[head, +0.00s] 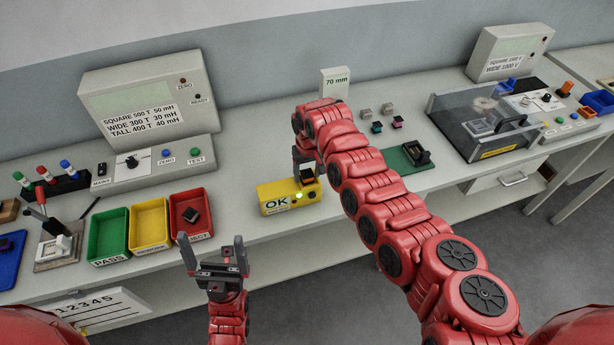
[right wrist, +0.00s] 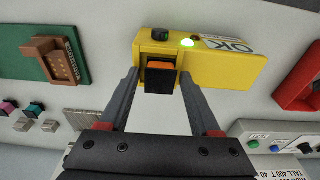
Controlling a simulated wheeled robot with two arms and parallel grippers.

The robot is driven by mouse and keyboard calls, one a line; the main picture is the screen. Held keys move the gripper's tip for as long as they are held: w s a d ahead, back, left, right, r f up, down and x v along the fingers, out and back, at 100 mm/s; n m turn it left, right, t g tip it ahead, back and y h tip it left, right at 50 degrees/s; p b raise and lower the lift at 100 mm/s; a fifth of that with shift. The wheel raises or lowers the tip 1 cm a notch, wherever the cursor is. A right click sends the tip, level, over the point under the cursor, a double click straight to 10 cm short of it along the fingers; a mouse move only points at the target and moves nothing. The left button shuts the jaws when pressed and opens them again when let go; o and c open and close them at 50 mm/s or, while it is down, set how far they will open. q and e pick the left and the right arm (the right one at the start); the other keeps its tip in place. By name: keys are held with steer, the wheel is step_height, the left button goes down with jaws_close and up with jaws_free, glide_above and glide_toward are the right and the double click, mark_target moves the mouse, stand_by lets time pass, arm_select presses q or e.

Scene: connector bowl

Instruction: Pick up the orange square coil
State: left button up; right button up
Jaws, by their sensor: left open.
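A dark block with an orange top, which looks like the orange square coil (head: 307,175), is at the right end of the yellow OK box (head: 275,198). In the right wrist view the coil (right wrist: 161,76) shows its orange top edge and dark face against the yellow box (right wrist: 215,60). My right gripper (right wrist: 160,85) has its fingers apart on either side of the coil, with gaps visible. In the head view, my right gripper (head: 305,165) points down at the box, partly hidden by my arm. My left gripper (head: 212,248) is open and empty in front of the bench.
Green, yellow and red trays (head: 107,237) stand left of the box; the red reject tray (head: 200,228) holds a dark part. A green fixture (head: 398,162) and small connectors (head: 377,127) lie to the right. A clear-covered tester (head: 480,125) stands farther right.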

jaws_close()
